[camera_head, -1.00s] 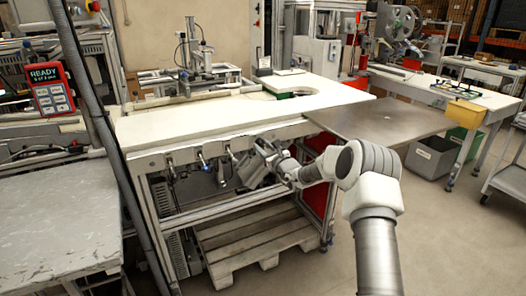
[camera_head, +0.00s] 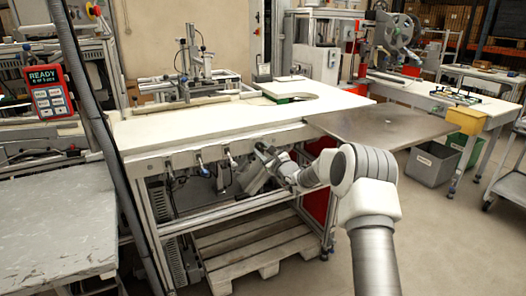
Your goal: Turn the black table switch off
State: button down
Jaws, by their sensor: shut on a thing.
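A white-topped table (camera_head: 200,122) has a row of small switch handles on its front rail. A dark handle (camera_head: 169,170), a blue-tipped one (camera_head: 202,168) and a pale one (camera_head: 231,160) hang at the left and middle. My gripper (camera_head: 262,149) is at the rail to the right of these, under the table's front edge. It is shut on a small dark part there, which looks like the black table switch. The fingers and my wrist hide most of that switch, so its exact position cannot be told.
A wooden pallet (camera_head: 250,250) lies under the table, behind its frame legs. A bare metal plate (camera_head: 385,127) juts out right of the table. A grey worktop (camera_head: 55,225) and a dark upright post stand at the left.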

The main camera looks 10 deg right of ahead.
jog(key=c, duration=0.5)
grip_release()
jog(key=p+v, duration=0.2)
jog(key=v, duration=1.5)
jog(key=shift+s, duration=0.2)
